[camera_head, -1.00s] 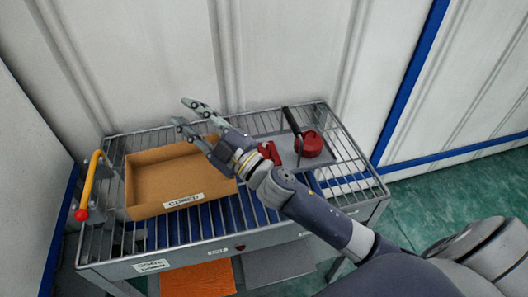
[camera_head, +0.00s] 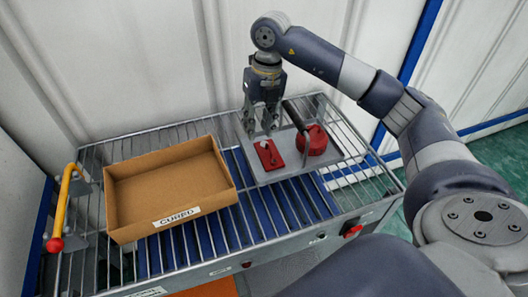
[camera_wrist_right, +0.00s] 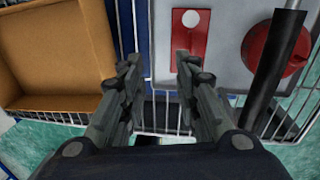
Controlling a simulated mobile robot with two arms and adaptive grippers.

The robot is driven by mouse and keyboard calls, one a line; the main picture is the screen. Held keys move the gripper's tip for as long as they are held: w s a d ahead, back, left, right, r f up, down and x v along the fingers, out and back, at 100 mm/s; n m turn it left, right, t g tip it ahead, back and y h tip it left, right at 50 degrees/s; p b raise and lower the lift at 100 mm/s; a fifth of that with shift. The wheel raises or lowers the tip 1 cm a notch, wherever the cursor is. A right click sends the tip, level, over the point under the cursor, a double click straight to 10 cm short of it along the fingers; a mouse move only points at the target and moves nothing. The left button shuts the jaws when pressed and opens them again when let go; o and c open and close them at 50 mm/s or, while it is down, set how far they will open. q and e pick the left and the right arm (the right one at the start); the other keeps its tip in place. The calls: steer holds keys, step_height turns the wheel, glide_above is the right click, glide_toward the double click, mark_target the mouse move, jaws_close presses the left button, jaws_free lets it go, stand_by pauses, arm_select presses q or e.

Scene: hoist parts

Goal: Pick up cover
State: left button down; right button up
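A flat red plate (camera_head: 269,154) with a pale round spot lies on the grey tray (camera_head: 270,178). A round red part (camera_head: 313,140) lies to its right on the same tray. I cannot tell which red part is the cover. Both show in the right wrist view, the plate (camera_wrist_right: 191,45) near the middle and the round part (camera_wrist_right: 262,40) at the right. My right gripper (camera_head: 261,129) points down above the tray, behind the plate in the head view. In the wrist view its fingers (camera_wrist_right: 158,62) are apart with nothing between them. My left gripper is out of view.
A black bar (camera_head: 293,115) stands close to the round part. An open, empty cardboard box (camera_head: 180,218) labelled "CURED" sits left of the tray on the wire rack (camera_head: 250,238). A yellow handle (camera_head: 63,200) with a red knob stands at the rack's left end. A wall rises behind.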

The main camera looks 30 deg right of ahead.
steer(key=d+h, duration=0.1)
steer(key=d, duration=0.3)
glide_above(269, 145)
steer(key=f, duration=0.3)
steer(key=shift+d+f+m+p, duration=0.4)
steer(key=shift+a+f+p, duration=0.15)
steer(key=shift+f+p, duration=0.35)
steer(key=shift+f, duration=1)
steer(key=shift+a+f+p, duration=0.15)
steer(key=shift+f+p, duration=0.3)
steer(key=shift+f, duration=1)
steer(key=shift+w, duration=0.1)
jaws_close()
